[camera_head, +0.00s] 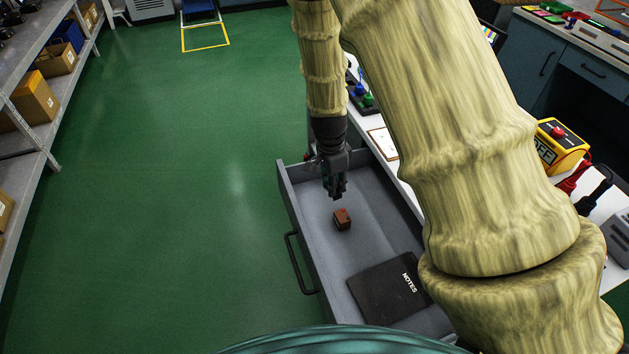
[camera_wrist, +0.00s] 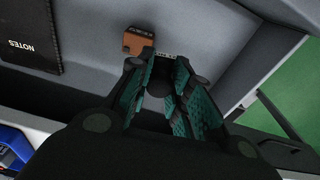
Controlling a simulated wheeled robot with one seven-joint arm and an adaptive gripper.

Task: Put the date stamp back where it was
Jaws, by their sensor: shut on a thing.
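My gripper (camera_head: 337,188) points down over the open grey drawer (camera_head: 287,205). In the wrist view its teal fingers (camera_wrist: 167,62) are closed around a small dark thing, mostly hidden between them. A pale strip with tiny marks (camera_wrist: 165,56) shows at the fingertips; I take this thing to be the date stamp. In the head view it cannot be told apart from the dark fingers. A small brown block (camera_head: 342,219) with a dark marked band lies on the drawer floor just below the fingertips. It also shows beyond them in the wrist view (camera_wrist: 138,40).
A black notebook marked NOTES (camera_head: 387,289) lies in the drawer's near end. The drawer handle (camera_head: 300,262) juts over the green floor. A yellow box with a red button (camera_head: 560,146) stands on the white worktop. Shelves with cartons (camera_head: 34,98) stand far left.

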